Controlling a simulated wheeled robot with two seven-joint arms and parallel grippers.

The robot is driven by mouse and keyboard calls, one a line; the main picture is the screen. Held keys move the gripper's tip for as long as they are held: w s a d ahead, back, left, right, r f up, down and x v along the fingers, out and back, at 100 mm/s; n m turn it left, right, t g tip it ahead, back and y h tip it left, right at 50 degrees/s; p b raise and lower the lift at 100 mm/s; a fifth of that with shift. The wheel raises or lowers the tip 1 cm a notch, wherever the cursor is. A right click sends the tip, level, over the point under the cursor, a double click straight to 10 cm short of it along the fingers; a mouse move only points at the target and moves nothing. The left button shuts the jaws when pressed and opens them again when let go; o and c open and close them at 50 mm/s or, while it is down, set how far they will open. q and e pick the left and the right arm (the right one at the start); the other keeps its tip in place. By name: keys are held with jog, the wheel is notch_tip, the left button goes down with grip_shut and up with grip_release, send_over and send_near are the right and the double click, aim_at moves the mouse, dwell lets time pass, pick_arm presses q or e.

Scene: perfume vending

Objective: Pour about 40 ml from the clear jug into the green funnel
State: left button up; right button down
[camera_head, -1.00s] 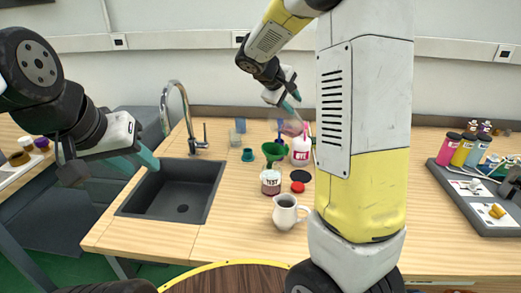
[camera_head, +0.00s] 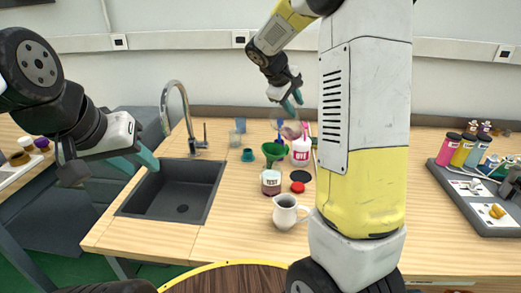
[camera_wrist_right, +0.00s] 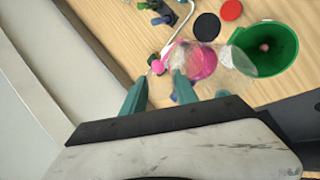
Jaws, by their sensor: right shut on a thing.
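The green funnel (camera_head: 272,151) stands on the counter right of the sink; its wide mouth also shows in the right wrist view (camera_wrist_right: 278,46). My right gripper (camera_head: 293,104) is shut on the clear jug (camera_head: 291,131), holding it above the counter near the funnel's right side. In the wrist view the jug (camera_wrist_right: 236,62) is see-through and looks tilted, with its rim end close to the funnel mouth. Its liquid level and any stream cannot be made out. My left gripper (camera_head: 110,165) is open and empty, left of the sink.
A white-and-pink bottle (camera_head: 301,152) stands right of the funnel. A labelled jar (camera_head: 270,182), red lid (camera_head: 298,187), dark disc (camera_head: 300,176) and white pitcher (camera_head: 287,212) stand nearer. The sink (camera_head: 175,189) lies left. A dark tray with coloured bottles (camera_head: 470,195) is far right.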

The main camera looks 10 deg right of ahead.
jog(key=shift+w+d+f+g+y, duration=0.2)
jog(key=shift+d+g+y, duration=0.1)
jog(key=shift+d, duration=0.1)
jog(key=w+d+g+y, duration=0.1)
jog(key=w+d+y+b, duration=0.1)
jog(key=shift+w+d+f+g+y, duration=0.15)
jog(key=shift+d+g+y, duration=0.15)
jog(key=shift+d+g, duration=0.1)
jog(key=w+d+g+y+b, duration=0.1)
jog(key=f+g+y+b, duration=0.1)
jog(key=y, duration=0.1)
jog(key=shift+w+d, duration=0.35)
dwell(1.2)
